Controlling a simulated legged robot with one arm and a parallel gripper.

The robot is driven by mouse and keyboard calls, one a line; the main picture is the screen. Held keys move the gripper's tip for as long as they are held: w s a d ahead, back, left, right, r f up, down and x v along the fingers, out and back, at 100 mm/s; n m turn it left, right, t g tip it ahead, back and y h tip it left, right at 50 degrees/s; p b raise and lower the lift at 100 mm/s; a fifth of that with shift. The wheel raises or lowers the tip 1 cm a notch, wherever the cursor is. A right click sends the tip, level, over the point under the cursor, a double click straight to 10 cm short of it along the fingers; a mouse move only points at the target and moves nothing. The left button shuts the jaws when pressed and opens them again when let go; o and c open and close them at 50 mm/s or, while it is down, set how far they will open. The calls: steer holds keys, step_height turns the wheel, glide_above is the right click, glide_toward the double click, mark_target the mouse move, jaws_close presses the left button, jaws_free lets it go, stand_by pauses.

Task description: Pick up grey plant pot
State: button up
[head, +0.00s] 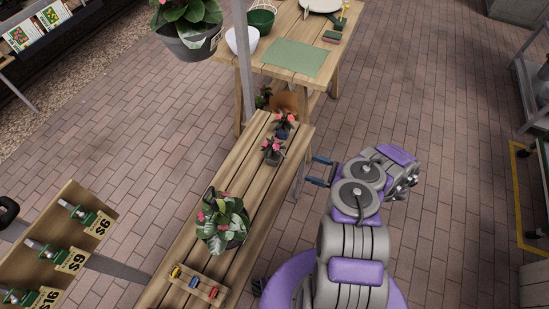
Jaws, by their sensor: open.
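A small plant with pink flowers stands in a grey pot (273,158) near the far right part of the narrow wooden bench. Its leaves cover part of the pot's rim. My gripper (311,170) is open and empty, just right of the bench edge. Its fingers point left toward the bench, to the right of the small grey pot and apart from it. A larger grey hanging pot (190,46) with a leafy plant shows at the top left.
The wooden bench (240,180) also holds a small plant in a blue pot (282,134), a large leafy plant (222,220) and a tool rack (199,285). A grey post (243,60) rises beside the far table (330,60). Brick floor (450,180) is clear at right.

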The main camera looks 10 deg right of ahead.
steer(key=b, duration=0.2)
glide_toward(273, 154)
steer(key=a, duration=0.1)
steer(key=w+a+f, duration=0.1)
steer(key=a, duration=0.1)
steer(key=shift+w+f, duration=0.35)
steer(key=shift+r+b+x, duration=0.15)
steer(key=shift+b+x, duration=0.4)
steer(key=shift+x, duration=1.15)
steer(key=shift+r+b+x, duration=0.15)
steer(key=shift+b+x, duration=0.4)
steer(key=shift+x, duration=1.1)
steer(key=shift+w+d, duration=0.1)
steer(key=shift+d, duration=0.05)
steer(key=c, duration=1.1)
steer(key=shift+c, duration=0.2)
